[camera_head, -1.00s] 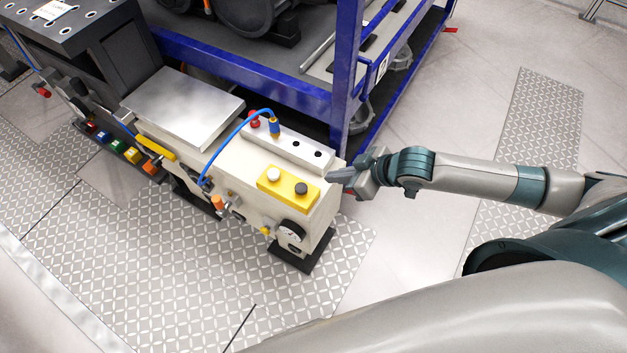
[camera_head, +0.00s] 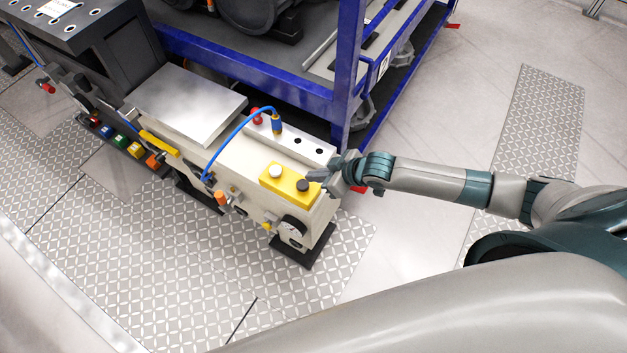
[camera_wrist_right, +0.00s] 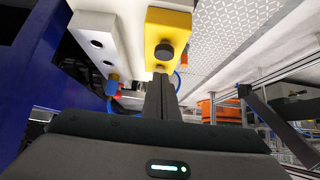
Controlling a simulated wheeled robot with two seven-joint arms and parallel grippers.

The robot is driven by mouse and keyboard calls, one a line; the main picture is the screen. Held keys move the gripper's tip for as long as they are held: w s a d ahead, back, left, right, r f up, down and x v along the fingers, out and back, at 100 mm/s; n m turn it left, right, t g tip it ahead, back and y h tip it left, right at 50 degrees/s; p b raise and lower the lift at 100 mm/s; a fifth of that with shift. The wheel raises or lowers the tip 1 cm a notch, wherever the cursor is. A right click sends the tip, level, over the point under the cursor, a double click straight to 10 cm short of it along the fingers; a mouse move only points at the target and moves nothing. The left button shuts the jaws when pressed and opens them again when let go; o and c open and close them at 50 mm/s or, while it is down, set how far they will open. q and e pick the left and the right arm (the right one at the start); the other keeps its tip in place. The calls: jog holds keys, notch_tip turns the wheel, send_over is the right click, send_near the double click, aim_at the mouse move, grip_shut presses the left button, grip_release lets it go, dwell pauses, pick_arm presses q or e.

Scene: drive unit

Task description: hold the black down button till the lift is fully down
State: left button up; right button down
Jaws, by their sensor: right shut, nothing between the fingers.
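The black button (camera_head: 303,185) sits beside a white button (camera_head: 275,171) on a yellow control box (camera_head: 287,189) on top of the cream lift unit (camera_head: 235,165). The lift's flat metal plate (camera_head: 188,103) is at the unit's left end; I cannot tell its exact height. My right gripper (camera_head: 317,177) is shut and empty, its fingertips just right of the black button. The right wrist view shows the fingers (camera_wrist_right: 160,90) close to the yellow box (camera_wrist_right: 168,27) and the black button (camera_wrist_right: 164,50). Contact cannot be made out. My left gripper is out of view.
A blue metal frame (camera_head: 347,75) stands right behind the unit. A blue hose (camera_head: 226,137) arches over the unit, near a red knob (camera_head: 257,116). A dark bench (camera_head: 105,45) is at the upper left. The floor to the right is open.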

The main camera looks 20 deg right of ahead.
aim_at(304, 184)
jog(key=shift+w+a+f+p, duration=0.1)
jog(key=shift+f+p, duration=0.2)
jog(key=shift+f, duration=0.85)
jog(key=shift+w+a+f+p, duration=0.1)
jog(key=shift+f+p, duration=0.15)
jog(key=shift+f, duration=0.85)
